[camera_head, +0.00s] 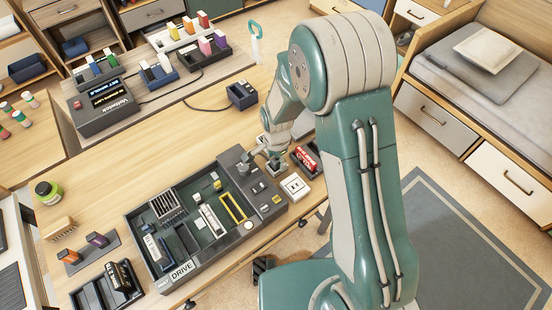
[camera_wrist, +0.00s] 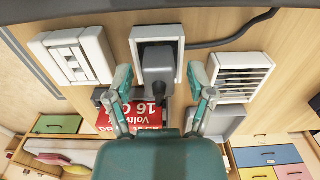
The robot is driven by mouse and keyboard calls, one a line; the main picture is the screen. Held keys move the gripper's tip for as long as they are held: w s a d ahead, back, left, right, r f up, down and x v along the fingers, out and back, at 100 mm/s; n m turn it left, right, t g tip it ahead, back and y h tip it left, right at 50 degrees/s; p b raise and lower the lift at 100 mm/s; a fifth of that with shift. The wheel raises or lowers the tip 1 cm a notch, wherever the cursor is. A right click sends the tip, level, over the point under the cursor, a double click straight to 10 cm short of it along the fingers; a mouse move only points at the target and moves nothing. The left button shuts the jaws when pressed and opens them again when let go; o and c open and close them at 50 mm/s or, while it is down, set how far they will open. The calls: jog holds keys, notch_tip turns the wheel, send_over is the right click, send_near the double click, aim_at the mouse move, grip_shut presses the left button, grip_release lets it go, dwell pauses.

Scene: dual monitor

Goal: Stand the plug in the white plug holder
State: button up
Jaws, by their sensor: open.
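In the wrist view a dark grey plug (camera_wrist: 158,66) sits within the outline of a white square-rimmed holder (camera_wrist: 176,32). Its narrower end points toward my gripper. I cannot tell whether it is fully seated. A dark cable (camera_wrist: 235,40) runs right from beside the holder. My gripper (camera_wrist: 160,85) is open, with one finger on each side of the plug and a visible gap to it. In the head view my gripper (camera_head: 260,164) is low at the desk, behind the grey DRIVE case's right end. The plug and holder are mostly hidden there by my arm.
A white switch plate (camera_wrist: 75,57) and a white slatted box (camera_wrist: 240,77) flank the holder closely. The open DRIVE case (camera_head: 180,270) stands beside my gripper. The desk's middle (camera_head: 150,140) is clear.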

notch_tip(320, 180, up, 12)
jog(key=f, duration=0.1)
jog(key=s+d+r+n+t, duration=0.1)
jog(key=s+d+r+n, duration=0.25)
jog(key=r, duration=0.35)
jog(key=s+d+r+n+t, duration=0.2)
jog(key=s+d+r, duration=0.2)
jog(key=r, duration=0.4)
jog(key=s+d+r+n+t, duration=0.1)
jog(key=s+d+r+n, duration=0.1)
jog(key=s, duration=0.4)
jog(key=s+d+r+n+t, duration=0.1)
jog(key=s+d+r+n, duration=0.2)
jog(key=s, duration=0.2)
jog(key=shift+s+r+n+t, duration=0.15)
jog(key=shift+s+n+t, duration=0.15)
jog(key=shift+s+n, duration=0.05)
jog(key=shift+c, duration=0.9)
